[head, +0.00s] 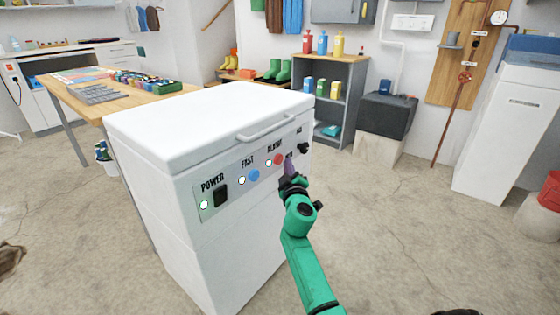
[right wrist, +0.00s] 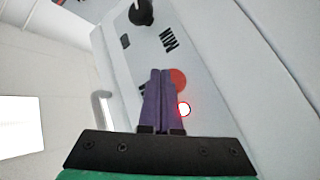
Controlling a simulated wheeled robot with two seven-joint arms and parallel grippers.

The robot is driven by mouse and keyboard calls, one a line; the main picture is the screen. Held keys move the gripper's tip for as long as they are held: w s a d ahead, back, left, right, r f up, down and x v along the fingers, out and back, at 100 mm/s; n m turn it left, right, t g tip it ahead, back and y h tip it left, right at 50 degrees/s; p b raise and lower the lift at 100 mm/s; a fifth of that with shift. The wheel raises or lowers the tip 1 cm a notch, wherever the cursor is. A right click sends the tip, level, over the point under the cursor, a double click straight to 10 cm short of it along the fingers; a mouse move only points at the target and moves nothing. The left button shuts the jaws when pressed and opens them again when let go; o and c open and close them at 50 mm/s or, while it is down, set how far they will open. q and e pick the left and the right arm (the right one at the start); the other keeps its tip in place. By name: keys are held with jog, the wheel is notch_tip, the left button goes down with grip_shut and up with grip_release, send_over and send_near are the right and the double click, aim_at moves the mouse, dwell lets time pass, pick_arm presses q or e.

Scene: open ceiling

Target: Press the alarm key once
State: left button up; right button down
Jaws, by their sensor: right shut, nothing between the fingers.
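A white chest freezer (head: 215,125) stands in front of me with a labelled control panel on its front. The round red alarm key (head: 279,159) sits under the word ALARM, with a small lamp (head: 269,163) to its left. My right gripper (head: 289,166) has dark purple fingers, shut and empty, just right of and below the key. In the right wrist view the fingertips (right wrist: 160,72) partly cover the red key (right wrist: 179,80); whether they touch it I cannot tell. The lamp (right wrist: 184,110) there has a white centre and red rim. My left gripper is not in view.
The panel also bears a black power switch (head: 220,194), a blue FAST key (head: 254,175) and a black dial (head: 303,148). A handle (head: 266,128) juts from the lid above. The floor (head: 400,230) to the right is clear.

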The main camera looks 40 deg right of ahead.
jog(key=shift+w, duration=0.1)
jog(key=shift+w+a+b, duration=0.1)
jog(key=shift+w+b, duration=0.2)
jog(key=shift+w+a+b, duration=0.1)
jog(key=shift+w+b, duration=0.2)
jog(key=shift+w, duration=0.1)
dwell(0.8)
jog(key=shift+s, duration=0.15)
jog(key=shift+s+d+p, duration=0.2)
jog(key=shift+s+p, duration=0.15)
jog(key=shift+s, duration=0.3)
